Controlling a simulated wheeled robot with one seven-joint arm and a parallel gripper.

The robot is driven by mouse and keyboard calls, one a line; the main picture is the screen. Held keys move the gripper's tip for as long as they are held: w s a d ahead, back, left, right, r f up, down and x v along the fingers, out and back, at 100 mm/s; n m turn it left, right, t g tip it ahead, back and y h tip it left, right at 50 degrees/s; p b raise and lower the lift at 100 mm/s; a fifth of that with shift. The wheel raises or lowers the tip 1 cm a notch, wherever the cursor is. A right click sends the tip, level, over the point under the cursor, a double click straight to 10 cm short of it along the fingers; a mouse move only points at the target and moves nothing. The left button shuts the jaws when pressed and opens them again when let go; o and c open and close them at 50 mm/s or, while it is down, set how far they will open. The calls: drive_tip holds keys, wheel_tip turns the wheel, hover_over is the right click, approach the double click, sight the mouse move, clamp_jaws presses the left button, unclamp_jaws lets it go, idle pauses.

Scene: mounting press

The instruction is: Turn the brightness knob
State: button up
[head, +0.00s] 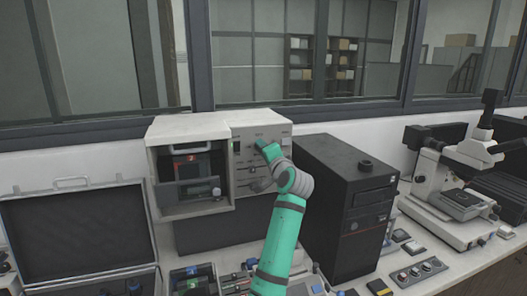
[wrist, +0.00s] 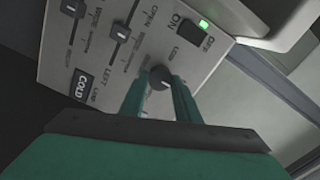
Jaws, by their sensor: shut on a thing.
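A dark round knob (wrist: 160,78) sits on the light grey control panel (wrist: 75,55) in the wrist view. I cannot read a brightness label beside it. My gripper (wrist: 160,90) has one teal finger on each side of the knob and is shut on it. In the head view my gripper (head: 263,147) is at the upper part of the same panel (head: 279,130), on the right side of the white press cabinet. There the fingers and wrist hide the knob.
The panel also carries sliders (wrist: 120,32), a COLD plate (wrist: 82,87) and an ON/OFF switch with a green light (wrist: 204,23). A black computer tower (head: 330,215) stands close to the right of my arm. A microscope (head: 450,180) and an open case (head: 75,235) are further off.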

drive_tip(key=shift+f, duration=0.15)
drive_tip(key=o, duration=1)
drive_tip(key=shift+o, duration=0.2)
drive_tip(key=v, duration=1.1)
drive_tip(key=shift+w, duration=0.1)
